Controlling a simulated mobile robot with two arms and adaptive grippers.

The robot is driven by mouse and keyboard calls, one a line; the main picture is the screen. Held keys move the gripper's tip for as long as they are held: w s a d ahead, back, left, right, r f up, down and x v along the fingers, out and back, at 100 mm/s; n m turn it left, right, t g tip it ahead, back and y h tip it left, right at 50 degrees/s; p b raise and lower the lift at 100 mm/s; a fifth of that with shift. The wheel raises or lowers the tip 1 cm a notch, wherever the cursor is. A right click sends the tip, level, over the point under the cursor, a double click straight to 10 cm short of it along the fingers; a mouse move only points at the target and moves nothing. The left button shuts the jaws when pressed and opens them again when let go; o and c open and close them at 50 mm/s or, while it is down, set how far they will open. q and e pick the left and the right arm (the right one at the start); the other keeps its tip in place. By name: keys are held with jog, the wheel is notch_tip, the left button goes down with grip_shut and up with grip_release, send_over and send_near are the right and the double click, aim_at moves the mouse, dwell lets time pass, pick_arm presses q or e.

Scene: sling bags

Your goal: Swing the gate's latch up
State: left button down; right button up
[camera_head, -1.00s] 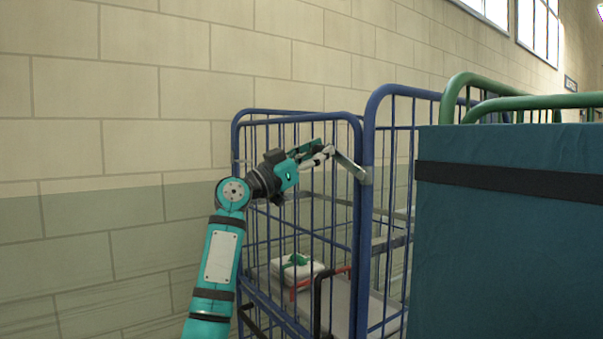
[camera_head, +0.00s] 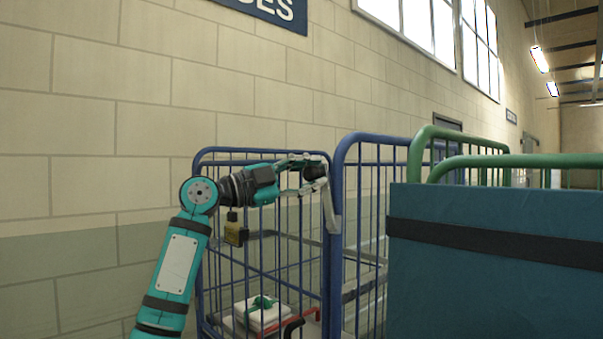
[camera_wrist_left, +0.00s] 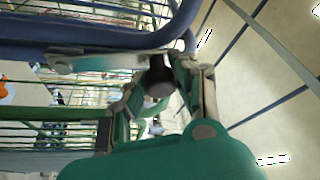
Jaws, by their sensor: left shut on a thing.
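The gate's latch is a flat grey metal bar (camera_head: 330,208) by the blue upright post. It stands steep, tilted slightly left, with its lower end at the post. A dark round knob (camera_head: 313,171) is at its upper end. My left gripper (camera_head: 312,166) reaches in from the left above the blue barred gate (camera_head: 330,285) and is shut on the knob. In the left wrist view the knob (camera_wrist_left: 158,84) sits between the fingers, and the grey bar (camera_wrist_left: 105,62) runs off to the left along a blue rail. My right gripper is not in view.
A blue-barred cage (camera_head: 204,270) holds a white folded bundle (camera_head: 262,314) with a green tie. A large teal block (camera_head: 490,285) with a dark strap fills the right, before green rails (camera_head: 470,135). A block wall (camera_head: 90,190) stands behind on the left.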

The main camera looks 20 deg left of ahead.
pick_arm(q)
jog(key=shift+s+d+r+m+g+p, duration=0.1)
jog(key=shift+s+d+m+g+p, duration=0.15)
jog(key=shift+d+m, duration=0.25)
jog(key=shift+s+d+r+m+g+p, duration=0.15)
jog(key=shift+d+m+g, duration=0.15)
jog(key=shift+m, duration=0.3)
jog(key=shift+d+f, duration=0.15)
jog(key=shift+d, duration=0.15)
jog(key=c, duration=1)
grip_release()
jog(key=shift+s, duration=0.1)
jog(key=shift+s+a, duration=0.35)
jog(key=shift+a, duration=0.1)
jog(key=v, duration=1.1)
jog(key=shift+d, duration=0.15)
